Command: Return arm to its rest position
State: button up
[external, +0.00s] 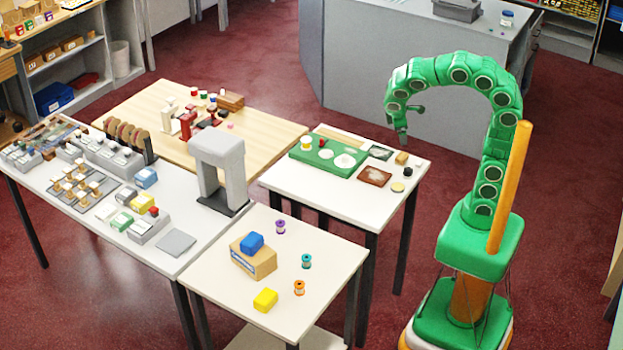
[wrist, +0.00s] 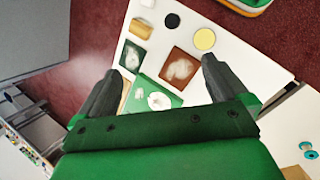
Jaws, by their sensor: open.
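My green arm stands at the right of the external view and is curled over at the top. My gripper (external: 404,124) hangs above the back right part of the small white table (external: 420,165), clear of its surface. In the wrist view my gripper (wrist: 155,80) has its two dark fingers wide apart, with nothing between them. Below it lie a brown square tray (wrist: 180,68) with a pale patch, a green board (wrist: 140,97) with white discs, a yellow disc (wrist: 204,39) and a black disc (wrist: 172,20).
A nearer white table (external: 215,275) holds a cardboard box (external: 254,262) with a blue block (external: 252,243) on top, a yellow block (external: 265,300) and several spools. A grey arch-shaped device (external: 217,165) stands to the left. Red floor (external: 440,195) lies between the tables and my base.

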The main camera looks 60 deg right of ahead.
jog(key=s+f+m+g+y, duration=0.1)
jog(key=s+m+y, duration=0.1)
jog(key=s, duration=0.8)
jog(key=s+f+m+y, duration=0.2)
jog(key=s+m, duration=0.2)
jog(key=s, duration=0.6)
jog(key=shift+s+a+f+m+g+y, duration=0.25)
jog(key=shift+s+a+m+g+y, duration=0.05)
jog(key=shift+s+a+m+g, duration=0.15)
